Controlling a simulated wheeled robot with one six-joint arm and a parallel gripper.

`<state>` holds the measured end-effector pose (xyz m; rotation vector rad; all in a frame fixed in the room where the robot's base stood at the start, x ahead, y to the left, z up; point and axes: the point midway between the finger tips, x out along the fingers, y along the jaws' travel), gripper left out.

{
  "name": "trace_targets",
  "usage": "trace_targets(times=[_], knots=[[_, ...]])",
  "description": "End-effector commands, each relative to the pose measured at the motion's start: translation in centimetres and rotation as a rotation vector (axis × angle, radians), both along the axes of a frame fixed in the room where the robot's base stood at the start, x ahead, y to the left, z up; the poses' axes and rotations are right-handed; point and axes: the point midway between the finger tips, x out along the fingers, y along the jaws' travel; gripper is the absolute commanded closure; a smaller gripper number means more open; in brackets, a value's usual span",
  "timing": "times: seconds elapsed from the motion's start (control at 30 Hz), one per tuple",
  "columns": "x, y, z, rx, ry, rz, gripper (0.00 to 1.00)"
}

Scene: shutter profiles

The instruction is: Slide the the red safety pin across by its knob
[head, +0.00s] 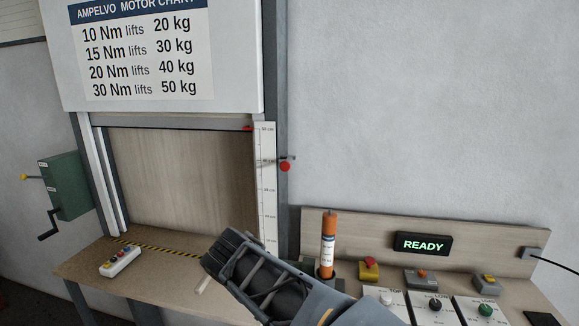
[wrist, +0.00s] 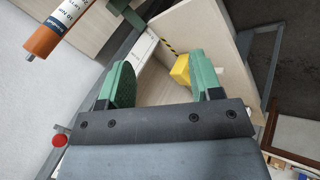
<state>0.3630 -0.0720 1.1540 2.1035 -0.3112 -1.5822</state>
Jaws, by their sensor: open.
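The red safety pin's round knob (head: 285,166) sits on the right-hand upright of the shutter frame, beside the white height scale, with a short grey pin above it. In the wrist view a red knob (wrist: 60,141) on a thin grey rod shows at the lower left, outside the jaws. My gripper (wrist: 162,78) has two green fingers spread apart with nothing held between them. It is apart from the knob. In the head view my dark arm rises from the bottom middle, below the knob; the fingertips cannot be made out there.
An orange motor tube (head: 328,245) stands upright right of my arm. A bench panel carries a READY display (head: 423,243) and several knobs and buttons. A green crank box (head: 65,186) is at the left. A button box (head: 120,261) lies on the table. The wall right of the knob is clear.

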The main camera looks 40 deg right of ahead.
Motion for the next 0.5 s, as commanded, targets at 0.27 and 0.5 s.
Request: trace_targets(times=[0.27,0.5], knots=[[8.6,-5.7,9.5,-0.622,-0.017,0.000,0.41],[12.8,-6.4,15.4,-0.944,-0.083,-0.025,0.41]])
